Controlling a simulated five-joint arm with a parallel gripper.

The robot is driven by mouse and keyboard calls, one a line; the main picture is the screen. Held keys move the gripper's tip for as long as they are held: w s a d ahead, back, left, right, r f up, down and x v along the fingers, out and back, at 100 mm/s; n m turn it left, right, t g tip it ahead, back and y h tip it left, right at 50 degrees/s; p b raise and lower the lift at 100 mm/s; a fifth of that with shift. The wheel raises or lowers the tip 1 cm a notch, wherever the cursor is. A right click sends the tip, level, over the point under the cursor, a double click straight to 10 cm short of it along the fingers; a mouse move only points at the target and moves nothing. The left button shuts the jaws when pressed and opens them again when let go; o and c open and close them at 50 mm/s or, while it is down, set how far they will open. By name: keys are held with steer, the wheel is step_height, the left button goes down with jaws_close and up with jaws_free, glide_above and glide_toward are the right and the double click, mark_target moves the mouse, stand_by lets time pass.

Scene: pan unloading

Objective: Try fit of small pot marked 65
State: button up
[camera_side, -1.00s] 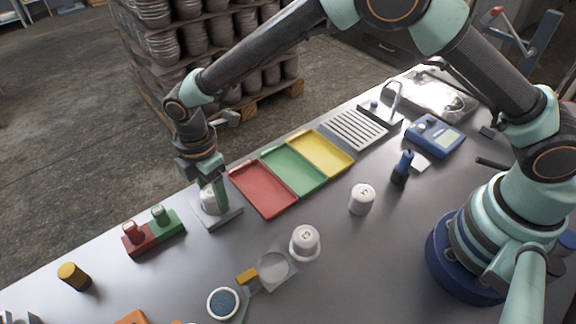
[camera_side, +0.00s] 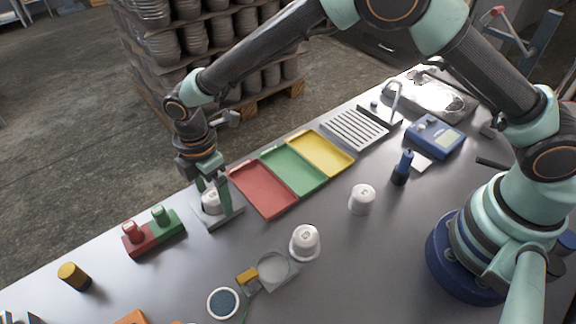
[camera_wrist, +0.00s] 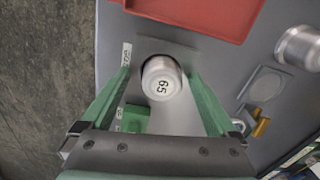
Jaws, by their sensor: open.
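In the side view the pot (camera_side: 211,201) stands on the same plate (camera_side: 229,217), left of the red tray. My gripper (camera_side: 212,188) is over the fixture with its green fingers apart, one on each side of the pot. In the wrist view the open fingers (camera_wrist: 162,92) flank the pot with gaps beside it. Whether the pot's base sits fully down in the plate is hidden.
Red (camera_side: 263,190), green (camera_side: 293,170) and yellow (camera_side: 321,153) trays lie to the right. Two more white pots, one (camera_side: 305,242) in front and one (camera_side: 362,199) further right, stand on the table. Red and green stamp-like blocks (camera_side: 152,235) stand left of the fixture.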

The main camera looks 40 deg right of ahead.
mark_target(212, 194)
step_height(212, 194, up, 12)
stand_by(0.5)
steer(key=shift+a, duration=0.1)
stand_by(0.4)
